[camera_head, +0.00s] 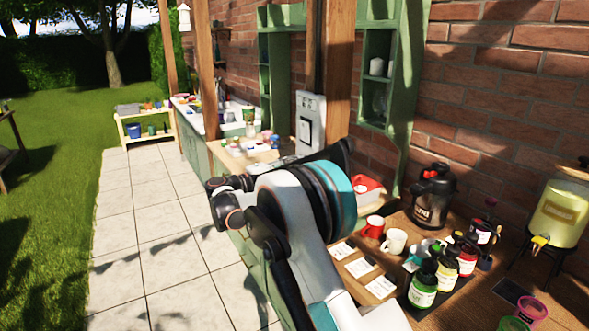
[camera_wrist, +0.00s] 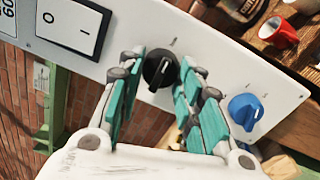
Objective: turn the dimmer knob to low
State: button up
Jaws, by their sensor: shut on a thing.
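A pale control panel (camera_wrist: 215,62) shows tilted in the wrist view. On it are a black knob (camera_wrist: 160,70) with a light pointer line, a blue knob (camera_wrist: 245,110) to its right and a white rocker switch (camera_wrist: 72,26) marked O and I. My gripper (camera_wrist: 164,62) has its teal-padded fingers on either side of the black knob, closed on it. The blue knob is clear of the fingers. No readable label shows which knob is the dimmer. In the head view a grey box (camera_head: 311,112) hangs by the wooden post; my arm hides the gripper there.
A red mug (camera_wrist: 280,32) shows at the wrist view's upper right. In the head view, a red mug (camera_head: 373,227), white mug (camera_head: 395,241), several bottles (camera_head: 423,285), a black flask (camera_head: 433,195) and a yellow dispenser (camera_head: 560,214) crowd the right counter. The paved path (camera_head: 150,235) is clear.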

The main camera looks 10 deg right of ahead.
jog(key=shift+n, duration=0.5)
jog(key=o, duration=1.1)
jog(key=shift+c, duration=0.2)
jog(key=v, duration=1.2)
